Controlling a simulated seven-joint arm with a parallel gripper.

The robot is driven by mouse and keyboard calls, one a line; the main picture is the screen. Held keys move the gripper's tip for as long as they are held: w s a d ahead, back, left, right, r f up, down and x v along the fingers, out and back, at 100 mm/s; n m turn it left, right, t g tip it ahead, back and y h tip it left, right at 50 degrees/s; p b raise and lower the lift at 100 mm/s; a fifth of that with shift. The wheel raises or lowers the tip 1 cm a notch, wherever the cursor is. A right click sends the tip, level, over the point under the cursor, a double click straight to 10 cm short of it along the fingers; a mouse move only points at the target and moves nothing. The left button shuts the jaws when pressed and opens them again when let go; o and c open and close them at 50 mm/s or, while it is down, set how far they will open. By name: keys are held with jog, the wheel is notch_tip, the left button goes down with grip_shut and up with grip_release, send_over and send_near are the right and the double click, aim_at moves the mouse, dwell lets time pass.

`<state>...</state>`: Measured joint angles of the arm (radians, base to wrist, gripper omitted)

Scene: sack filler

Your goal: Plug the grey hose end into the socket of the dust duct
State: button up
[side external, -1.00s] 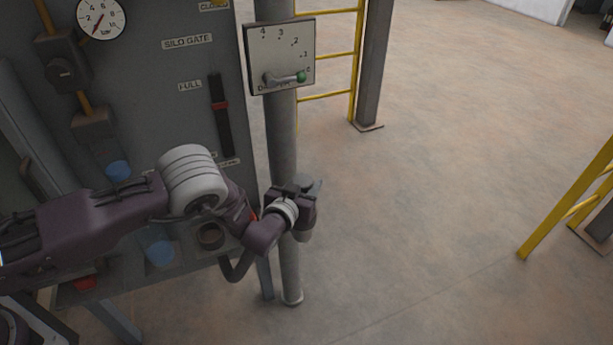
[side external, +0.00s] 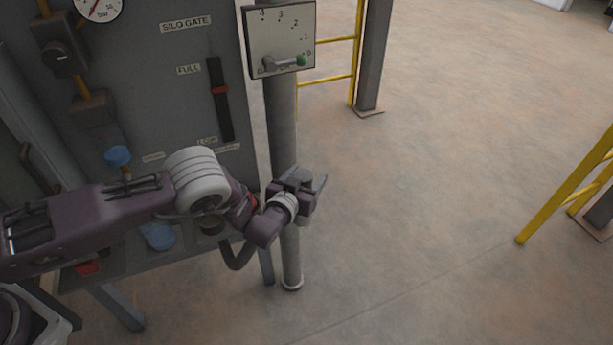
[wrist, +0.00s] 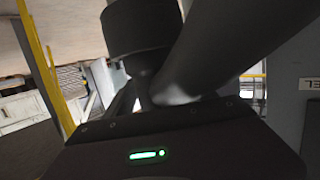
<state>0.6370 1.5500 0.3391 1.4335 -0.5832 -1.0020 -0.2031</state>
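My gripper (side external: 303,180) is in front of the grey upright pipe in the side external view, with a finger tip pointing up and right. A small grey shape shows at the gripper; I cannot tell whether it is held. A dark curved hose (side external: 236,262) hangs below the panel's ledge and runs behind my wrist. In the wrist view a dark round cylinder (wrist: 140,28) is close above my gripper's housing, beside a broad grey tube (wrist: 215,50). I cannot tell which is the hose end or the duct socket. My fingertips are hidden there.
The upright pipe (side external: 283,130) carries a dial plate (side external: 280,38) with a green-knobbed lever. Yellow rails (side external: 565,190) stand at right. The floor between is clear.

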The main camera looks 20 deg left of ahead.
jog(key=shift+s, duration=0.1)
jog(key=v, duration=0.7)
jog(key=s+a+r+n+g, duration=0.1)
jog(key=a+r+g, duration=0.1)
jog(key=r, duration=0.7)
jog(key=s+a+r+g, duration=0.1)
jog(key=a+r+g, duration=0.15)
jog(key=r, duration=0.75)
jog(key=s+a+r+g+h, duration=0.1)
jog(key=s+a+r+g, duration=0.15)
jog(key=s+r, duration=0.65)
jog(key=s+a+r+g, duration=0.1)
jog(key=s+a, duration=0.2)
jog(key=s, duration=0.6)
jog(key=s+a+r, duration=0.2)
jog(key=s+a, duration=0.1)
jog(key=s, duration=0.6)
jog(key=s+a+r+m+g+y, duration=0.1)
jog(key=s+a+r, duration=0.1)
jog(key=s, duration=0.7)
jog(key=shift+s+a+g, duration=0.3)
jog(key=shift+s+a, duration=0.05)
jog(key=shift+a, duration=0.45)
